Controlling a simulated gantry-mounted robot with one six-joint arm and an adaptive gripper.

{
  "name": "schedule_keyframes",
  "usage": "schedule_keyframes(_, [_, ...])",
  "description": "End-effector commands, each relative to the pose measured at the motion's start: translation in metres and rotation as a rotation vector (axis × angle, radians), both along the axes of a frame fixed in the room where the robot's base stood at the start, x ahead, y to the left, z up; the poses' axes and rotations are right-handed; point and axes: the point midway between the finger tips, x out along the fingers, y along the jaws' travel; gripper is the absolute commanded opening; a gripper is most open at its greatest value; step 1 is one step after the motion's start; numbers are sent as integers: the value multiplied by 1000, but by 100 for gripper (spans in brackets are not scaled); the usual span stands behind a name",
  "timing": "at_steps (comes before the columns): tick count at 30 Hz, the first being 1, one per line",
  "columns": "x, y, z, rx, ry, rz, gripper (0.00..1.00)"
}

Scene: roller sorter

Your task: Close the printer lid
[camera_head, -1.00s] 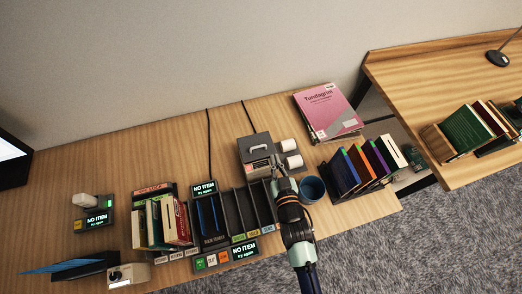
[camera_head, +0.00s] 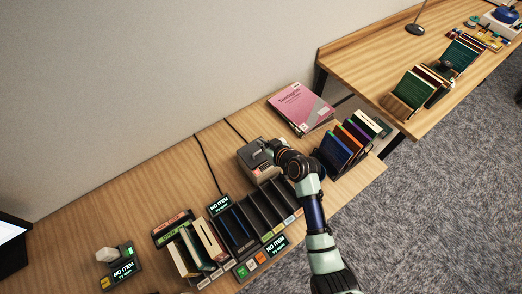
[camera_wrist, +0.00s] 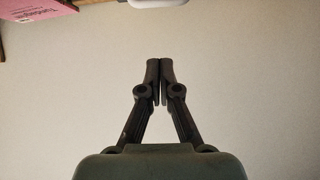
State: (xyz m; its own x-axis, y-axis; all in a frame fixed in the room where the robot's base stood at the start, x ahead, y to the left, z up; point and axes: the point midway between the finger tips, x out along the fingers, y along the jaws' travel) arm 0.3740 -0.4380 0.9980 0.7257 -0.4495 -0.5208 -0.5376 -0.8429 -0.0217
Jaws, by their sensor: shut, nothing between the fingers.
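The printer (camera_head: 252,161) is a small grey box near the back of the wooden desk. Its grey top shows in the head view, but my arm covers its right side. I cannot tell how far its lid stands open. My gripper (camera_head: 268,148) is at the upper right part of the printer, and whether it touches is unclear. In the wrist view my gripper (camera_wrist: 159,64) has its fingertips together, with nothing between them, against a plain pale wall.
A pink book (camera_head: 300,106) lies behind and right of the printer. An upright book rack (camera_head: 346,150) stands to the right. Dark sorting slots (camera_head: 258,209) stand in front. In the wrist view, a white rounded object (camera_wrist: 157,3) is at the top edge.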

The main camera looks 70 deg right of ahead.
Motion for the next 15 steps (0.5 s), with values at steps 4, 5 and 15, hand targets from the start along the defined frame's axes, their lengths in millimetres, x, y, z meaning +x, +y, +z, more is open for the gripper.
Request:
schedule_keyframes(4, [14,-8,-22,3,3,0,0])
schedule_keyframes(5, [12,-6,-27,4,2,0,0])
schedule_keyframes(15, [5,-2,-50,1,1,0,0])
